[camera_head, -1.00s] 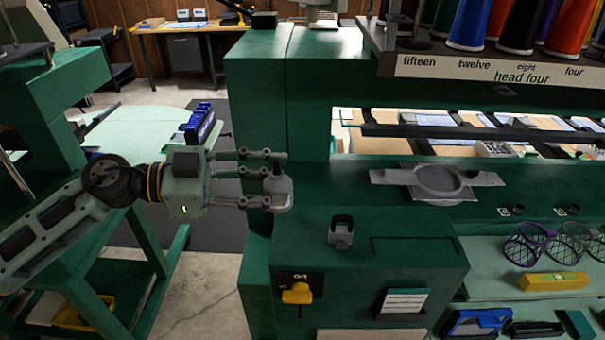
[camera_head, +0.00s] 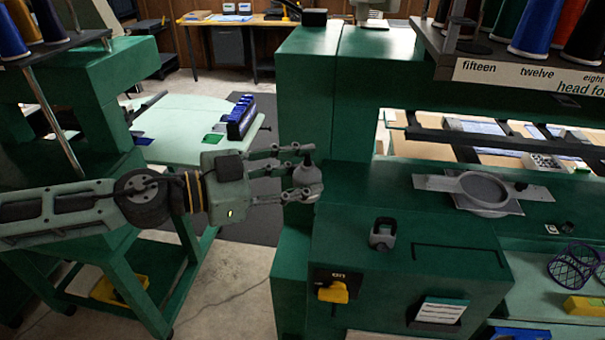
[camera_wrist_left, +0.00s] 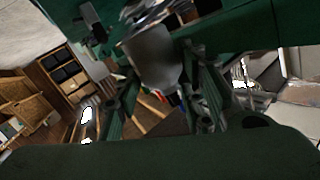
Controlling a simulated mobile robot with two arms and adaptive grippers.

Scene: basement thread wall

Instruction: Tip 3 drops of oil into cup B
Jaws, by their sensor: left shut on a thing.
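My left gripper (camera_head: 300,176) is shut on a small grey oiler (camera_head: 308,180) with a rounded body and a narrower top. The gripper holds it in the air by the left edge of the green machine. In the left wrist view the grey oiler (camera_wrist_left: 153,60) sits between the gripper's fingers (camera_wrist_left: 160,98). My right gripper is not in view.
An empty grey holder (camera_head: 383,234) stands on the green box, above a yellow switch (camera_head: 333,292). A grey plate with a ring (camera_head: 484,190) lies on the bed. Thread cones (camera_head: 540,28) stand on the upper right shelf. A second green machine (camera_head: 95,85) stands left.

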